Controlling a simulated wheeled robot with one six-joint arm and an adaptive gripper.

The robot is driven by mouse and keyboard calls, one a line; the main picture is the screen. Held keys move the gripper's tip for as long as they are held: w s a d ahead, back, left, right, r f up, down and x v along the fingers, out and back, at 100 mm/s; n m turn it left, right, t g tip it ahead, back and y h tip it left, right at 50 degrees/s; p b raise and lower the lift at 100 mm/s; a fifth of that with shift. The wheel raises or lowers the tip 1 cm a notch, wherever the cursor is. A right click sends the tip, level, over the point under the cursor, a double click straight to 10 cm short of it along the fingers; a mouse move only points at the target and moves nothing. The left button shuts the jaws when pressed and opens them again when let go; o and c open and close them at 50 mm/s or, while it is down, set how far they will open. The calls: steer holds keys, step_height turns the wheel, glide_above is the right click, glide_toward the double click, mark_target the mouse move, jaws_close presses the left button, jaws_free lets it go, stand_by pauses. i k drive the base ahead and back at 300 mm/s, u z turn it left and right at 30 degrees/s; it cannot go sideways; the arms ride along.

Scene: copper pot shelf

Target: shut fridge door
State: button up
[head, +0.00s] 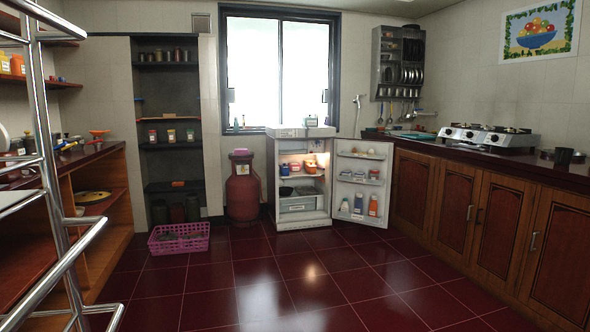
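A small white fridge (301,215) stands below the window at the back of the room. Its door (361,203) is wide open, swung out to the right, with its inner side facing me. Bottles and small containers sit on the door shelves. Inside the lit fridge are pots on a shelf and a drawer at the bottom. My gripper is not in view, so I cannot see where it is relative to the door.
A red gas cylinder (242,188) stands left of the fridge, and a pink basket (179,238) is on the floor. Wooden cabinets (499,215) run along the right, close to the door. A metal rail frame (50,150) is near left. The tiled floor (270,290) ahead is clear.

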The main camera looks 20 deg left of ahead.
mark_target(385, 150)
steer(key=u, duration=0.05)
steer(key=i, duration=4.2)
steer(key=u, duration=0.4)
steer(key=i, duration=2)
steer(key=u, duration=0.15)
